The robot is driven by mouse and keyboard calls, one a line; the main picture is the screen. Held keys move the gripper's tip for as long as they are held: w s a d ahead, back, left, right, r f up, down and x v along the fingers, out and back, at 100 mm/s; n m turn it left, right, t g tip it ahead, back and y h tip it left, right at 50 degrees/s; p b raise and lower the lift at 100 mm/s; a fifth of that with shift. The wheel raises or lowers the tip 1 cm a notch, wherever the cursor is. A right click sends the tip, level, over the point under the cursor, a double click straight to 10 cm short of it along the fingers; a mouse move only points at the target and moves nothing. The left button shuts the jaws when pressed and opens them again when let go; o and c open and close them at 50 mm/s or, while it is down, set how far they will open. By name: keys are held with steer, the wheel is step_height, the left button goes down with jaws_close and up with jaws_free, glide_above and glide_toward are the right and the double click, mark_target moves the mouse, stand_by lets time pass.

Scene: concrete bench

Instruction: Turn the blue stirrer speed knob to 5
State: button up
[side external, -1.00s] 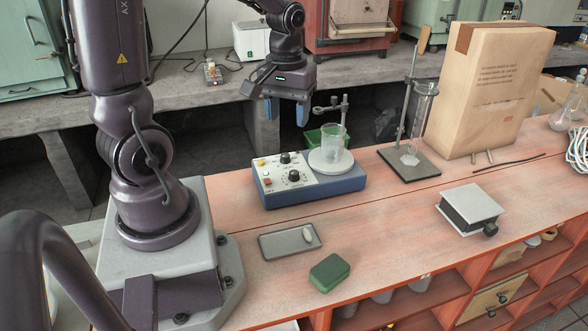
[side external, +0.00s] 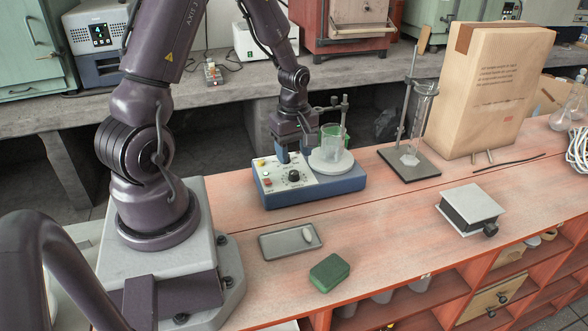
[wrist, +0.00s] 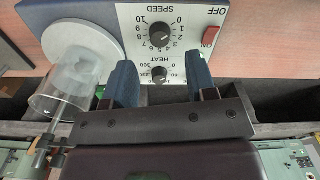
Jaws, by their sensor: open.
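The stirrer (side external: 318,190) is a blue box with a pale panel and a round white top plate. Its black speed knob (side external: 294,177) sits towards the panel's front. In the wrist view the speed knob (wrist: 160,34) shows upside down, with a 0 to 10 scale around it. Its pointer setting is too small to read surely. My gripper (wrist: 162,80) is open and empty, its blue fingers pointing down over the panel's rear. The heat knob (wrist: 160,72) shows between the fingers. The speed knob lies beyond the fingertips, apart from them.
A glass beaker (wrist: 82,85) stands on the top plate (wrist: 85,52), close beside one finger, with a clamp stand behind. A red switch (wrist: 211,36) sits on the panel. In front lie a grey tray (side external: 275,246) and a green sponge (side external: 329,272) on the orange bench.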

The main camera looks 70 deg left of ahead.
mark_target(294, 172)
steer(key=shift+f, duration=2.75)
steer(key=c, duration=0.9)
